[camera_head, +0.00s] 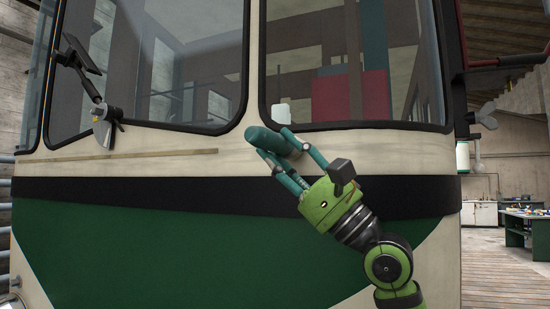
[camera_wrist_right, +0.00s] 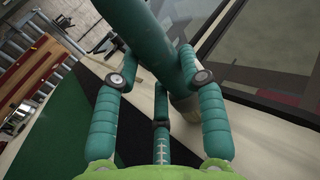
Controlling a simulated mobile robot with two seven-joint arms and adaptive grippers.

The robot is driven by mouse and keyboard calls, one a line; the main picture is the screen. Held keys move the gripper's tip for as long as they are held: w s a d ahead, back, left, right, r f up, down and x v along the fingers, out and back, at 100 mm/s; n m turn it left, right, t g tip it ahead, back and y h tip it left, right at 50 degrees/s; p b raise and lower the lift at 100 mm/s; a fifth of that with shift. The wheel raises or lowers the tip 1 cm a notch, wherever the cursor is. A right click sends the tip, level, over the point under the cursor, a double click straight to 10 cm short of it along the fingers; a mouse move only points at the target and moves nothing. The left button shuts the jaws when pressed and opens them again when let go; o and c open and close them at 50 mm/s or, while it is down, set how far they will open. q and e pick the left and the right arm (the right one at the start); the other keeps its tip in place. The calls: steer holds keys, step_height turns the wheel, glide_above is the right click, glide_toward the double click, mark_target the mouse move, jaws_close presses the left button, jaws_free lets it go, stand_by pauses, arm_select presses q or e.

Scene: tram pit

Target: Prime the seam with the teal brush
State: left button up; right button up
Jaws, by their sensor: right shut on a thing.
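The teal brush (camera_head: 265,138) is in my right gripper (camera_head: 284,150), in front of the tram just below its windows. In the right wrist view the brush's thick teal handle (camera_wrist_right: 155,35) lies between the fingers of the gripper (camera_wrist_right: 160,75), and its pale bristle end (camera_wrist_right: 187,103) points down near the tram's cream panel. I cannot tell whether the bristles touch the panel. A long thin tan strip (camera_head: 130,160), which looks like the seam, runs along the cream panel left of the gripper. My left gripper is not in view.
The tram's front (camera_head: 180,235) fills most of the head view, with a black band and green paint below. A dark mirror arm (camera_head: 82,70) and a grey fitting (camera_head: 103,128) stick out at left. A workbench (camera_head: 525,222) stands on the floor at far right.

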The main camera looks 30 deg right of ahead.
steer(key=s+d+b, duration=0.3)
steer(key=s+d, duration=0.1)
steer(key=s, duration=0.1)
steer(key=shift+s+d, duration=0.2)
steer(key=shift+d, duration=0.1)
stand_by(0.9)
steer(key=shift+w+a, duration=0.1)
steer(key=shift+w, duration=0.05)
steer(key=w+a+p, duration=0.5)
steer(key=w+a, duration=0.6)
steer(key=w, duration=0.2)
steer(key=shift+w+a, duration=0.15)
steer(key=shift+a, duration=0.05)
stand_by(2.8)
